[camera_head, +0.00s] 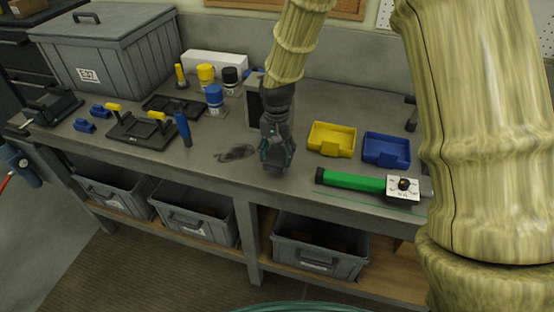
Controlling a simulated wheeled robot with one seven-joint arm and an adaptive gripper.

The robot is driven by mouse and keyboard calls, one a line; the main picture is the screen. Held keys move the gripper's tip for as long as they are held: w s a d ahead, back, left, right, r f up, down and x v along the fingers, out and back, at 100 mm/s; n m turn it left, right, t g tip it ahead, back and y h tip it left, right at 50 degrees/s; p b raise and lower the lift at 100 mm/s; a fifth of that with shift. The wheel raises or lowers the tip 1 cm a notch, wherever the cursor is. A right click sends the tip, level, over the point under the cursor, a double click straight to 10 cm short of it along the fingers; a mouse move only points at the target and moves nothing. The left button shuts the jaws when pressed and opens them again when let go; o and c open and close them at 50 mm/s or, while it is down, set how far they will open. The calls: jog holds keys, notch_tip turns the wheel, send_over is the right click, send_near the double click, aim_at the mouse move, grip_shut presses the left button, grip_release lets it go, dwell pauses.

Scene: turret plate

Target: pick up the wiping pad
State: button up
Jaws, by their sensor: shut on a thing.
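My gripper (275,160) is low over the middle of the grey workbench (305,195), pointing down. It is shut on a small dark thing at its fingertips, which I take to be the wiping pad. The fingers hide most of it, so its shape and colour are unclear. I cannot tell whether it touches the bench. A dark smudge (236,153) lies on the bench top just left of my gripper.
Yellow (331,139) and blue (386,149) bins and a green-handled tool (352,181) lie to the right. A black fixture (142,130), blue screwdriver (183,128) and bottles (214,98) stand left. A lidded grey crate (110,60) is back left. Grey bins (318,250) sit below.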

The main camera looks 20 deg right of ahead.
jog(key=s+a+r+b, duration=0.2)
jog(key=s+a+b, duration=0.2)
jog(key=s+a, duration=0.4)
jog(key=s, duration=0.5)
jog(key=shift+s+a+r+b, duration=0.2)
jog(key=shift+s+r+b, duration=0.05)
jog(key=shift+s+b, duration=0.1)
jog(key=shift+o, duration=1)
jog(key=shift+c, duration=0.5)
